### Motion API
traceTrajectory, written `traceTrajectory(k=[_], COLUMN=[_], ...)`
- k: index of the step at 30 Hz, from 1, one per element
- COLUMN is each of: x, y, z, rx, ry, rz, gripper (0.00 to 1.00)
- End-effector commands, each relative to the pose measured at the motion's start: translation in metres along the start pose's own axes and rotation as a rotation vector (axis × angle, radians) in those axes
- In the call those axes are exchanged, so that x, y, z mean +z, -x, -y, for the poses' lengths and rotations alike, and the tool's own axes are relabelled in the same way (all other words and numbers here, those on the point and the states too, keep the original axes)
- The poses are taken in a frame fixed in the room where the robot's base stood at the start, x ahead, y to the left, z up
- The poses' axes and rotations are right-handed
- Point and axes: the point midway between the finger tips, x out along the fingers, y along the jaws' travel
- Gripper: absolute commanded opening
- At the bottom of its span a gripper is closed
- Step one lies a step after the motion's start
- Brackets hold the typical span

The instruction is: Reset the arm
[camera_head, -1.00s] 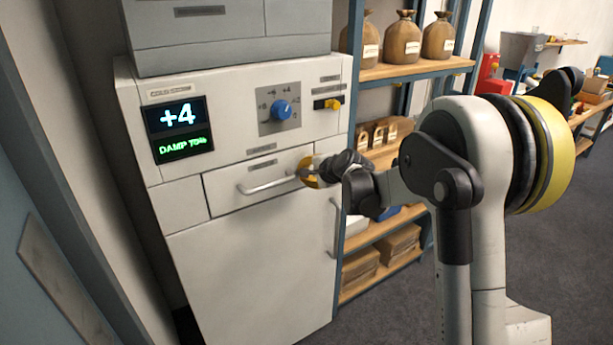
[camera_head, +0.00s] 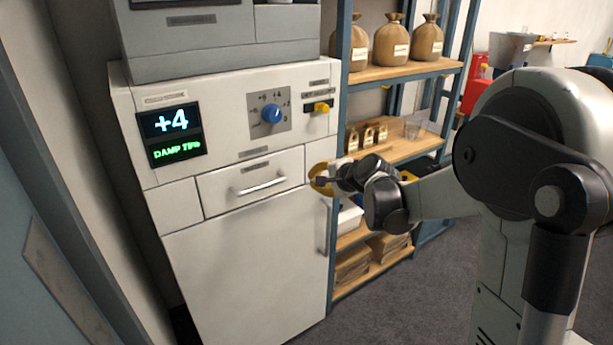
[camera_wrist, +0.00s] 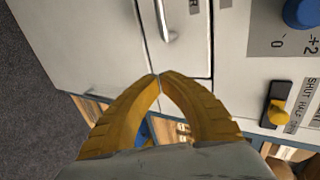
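My gripper (camera_wrist: 158,78) has two yellow fingers whose tips meet in the wrist view, with nothing seen between them. In the head view my gripper (camera_head: 317,180) is beside the right edge of the white cabinet (camera_head: 240,270), to the right of the drawer handle (camera_head: 260,186) and apart from it. The handle also shows in the wrist view (camera_wrist: 168,30), beyond the fingertips. My arm reaches in from the right and hides part of the shelves.
The cabinet has a display (camera_head: 171,134) reading +4, a blue knob (camera_head: 271,114) and a yellow switch (camera_head: 318,107). The drawer (camera_head: 225,196) looks shut. Behind is a shelf rack (camera_head: 405,70) with several brown sacks (camera_head: 391,42). Grey floor (camera_head: 390,310) lies clear below.

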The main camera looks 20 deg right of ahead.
Motion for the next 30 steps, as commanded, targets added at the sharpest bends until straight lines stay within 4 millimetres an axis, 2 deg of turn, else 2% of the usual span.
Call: traceTrajectory(k=[4, 7, 11, 14, 18, 24, 27, 30], x=[0.001, 0.01, 0.039, 0.068, 0.103, 0.135, 0.141, 0.144], y=[0.016, 0.028, 0.062, 0.1, 0.156, 0.225, 0.249, 0.264], z=[0.0, -0.001, -0.008, -0.022, -0.056, -0.119, -0.147, -0.167], rx=[0.002, 0.018, 0.079, 0.147, 0.247, 0.384, 0.438, 0.475], ry=[0.002, 0.046, 0.206, 0.391, 0.662, 1.025, 1.163, 1.259], rz=[0.0, 0.003, 0.013, 0.026, 0.052, 0.098, 0.118, 0.133], gripper=[0.0, 0.0, 0.0, 0.0, 0.0, 0.0, 0.0, 0.0])
